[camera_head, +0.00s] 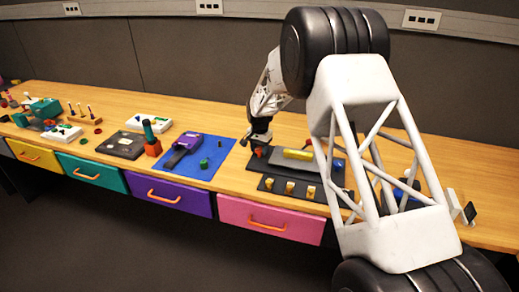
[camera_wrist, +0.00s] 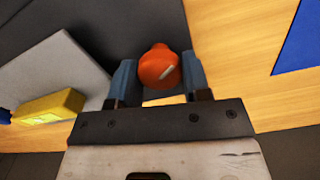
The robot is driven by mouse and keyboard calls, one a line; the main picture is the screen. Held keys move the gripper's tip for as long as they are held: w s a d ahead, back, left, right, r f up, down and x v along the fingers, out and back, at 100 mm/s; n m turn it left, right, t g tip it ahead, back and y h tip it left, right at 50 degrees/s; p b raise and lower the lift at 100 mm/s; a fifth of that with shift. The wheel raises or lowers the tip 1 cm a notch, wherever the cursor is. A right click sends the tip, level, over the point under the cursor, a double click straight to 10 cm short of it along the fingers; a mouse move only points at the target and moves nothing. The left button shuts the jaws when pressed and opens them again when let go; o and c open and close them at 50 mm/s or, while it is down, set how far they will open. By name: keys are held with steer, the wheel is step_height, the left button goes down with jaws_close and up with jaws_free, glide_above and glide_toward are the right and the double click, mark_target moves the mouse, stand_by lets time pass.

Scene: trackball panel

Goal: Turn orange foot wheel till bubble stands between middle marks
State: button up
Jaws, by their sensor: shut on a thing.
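The orange foot wheel (camera_wrist: 156,66) has a pale line on its top and sits between the two fingers of my gripper (camera_wrist: 158,75) in the wrist view. My gripper (camera_head: 258,140) is shut on this wheel, which shows small below the fingers in the head view (camera_head: 261,152). A yellow level vial (camera_head: 298,154) lies on a grey plate (camera_head: 318,166) to the right of the wheel. The vial also shows at the left of the wrist view (camera_wrist: 48,107). Its bubble and marks are too small or turned away to make out.
A blue knob (camera_head: 338,164) stands at the plate's right end. A dark board with several yellow pieces (camera_head: 289,187) lies in front. A blue mat (camera_head: 215,165) with a purple device (camera_head: 186,146) lies left. My arm hides part of the right side.

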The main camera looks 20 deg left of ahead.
mark_target(260, 149)
steer(key=shift+m, duration=1.4)
steer(key=o, duration=0.9)
steer(key=shift+r, duration=3.9)
